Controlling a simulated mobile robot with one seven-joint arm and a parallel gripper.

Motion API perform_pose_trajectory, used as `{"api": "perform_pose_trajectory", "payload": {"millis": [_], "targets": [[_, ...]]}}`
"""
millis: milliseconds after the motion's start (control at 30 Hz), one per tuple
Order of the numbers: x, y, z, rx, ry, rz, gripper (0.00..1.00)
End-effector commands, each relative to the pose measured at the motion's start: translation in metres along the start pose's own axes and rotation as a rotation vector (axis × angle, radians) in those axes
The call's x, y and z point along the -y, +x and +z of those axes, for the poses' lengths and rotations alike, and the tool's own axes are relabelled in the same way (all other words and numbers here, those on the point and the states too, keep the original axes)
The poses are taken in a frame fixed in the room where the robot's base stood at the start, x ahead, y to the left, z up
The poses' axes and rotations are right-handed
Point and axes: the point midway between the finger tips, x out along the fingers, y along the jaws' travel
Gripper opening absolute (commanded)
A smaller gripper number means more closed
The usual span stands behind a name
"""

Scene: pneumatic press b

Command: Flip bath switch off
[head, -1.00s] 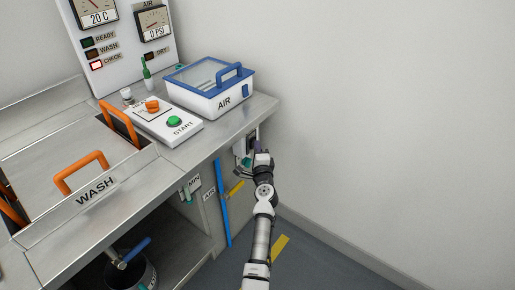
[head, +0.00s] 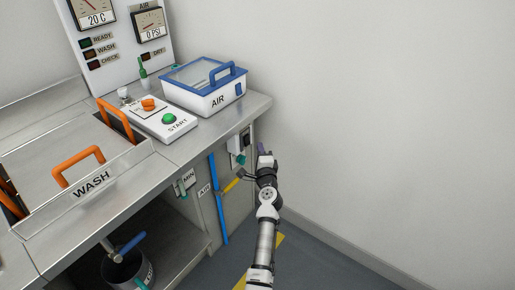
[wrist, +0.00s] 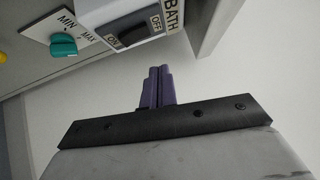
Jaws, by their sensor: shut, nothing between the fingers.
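The bath switch (wrist: 133,34) is a black rocker in a grey frame marked ON and OFF, beside a BATH label (wrist: 173,14), at the top of the wrist view. Which way the rocker is tilted is hard to tell. In the head view the switch panel (head: 236,144) is on the cabinet's right end, under the counter. My gripper (wrist: 159,70) has purple fingers held together, empty, just below the switch in the wrist view and apart from it. In the head view my gripper (head: 261,152) is to the right of the panel.
A teal MIN/MAX knob (wrist: 63,45) sits left of the switch. A blue pipe (head: 218,200) with a yellow valve handle (head: 232,184) runs down the cabinet. The AIR box (head: 205,88) stands on the counter above. A wall (head: 390,130) bounds the right; floor between is clear.

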Motion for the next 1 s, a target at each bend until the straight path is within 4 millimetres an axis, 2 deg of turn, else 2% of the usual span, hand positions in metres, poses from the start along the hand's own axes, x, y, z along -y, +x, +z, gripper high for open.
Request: {"api": "perform_pose_trajectory", "payload": {"millis": [33,200,400,600,1000], "targets": [[0.003,-0.012,0.001,0.001,-0.003,0.003,0.00],[0.008,-0.046,0.001,0.001,-0.003,0.004,0.00],[0.012,-0.073,0.002,0.001,-0.001,0.003,0.00],[0.015,-0.084,0.002,0.001,0.000,0.002,0.00],[0.015,-0.084,0.002,0.001,0.000,0.002,0.00]]}}
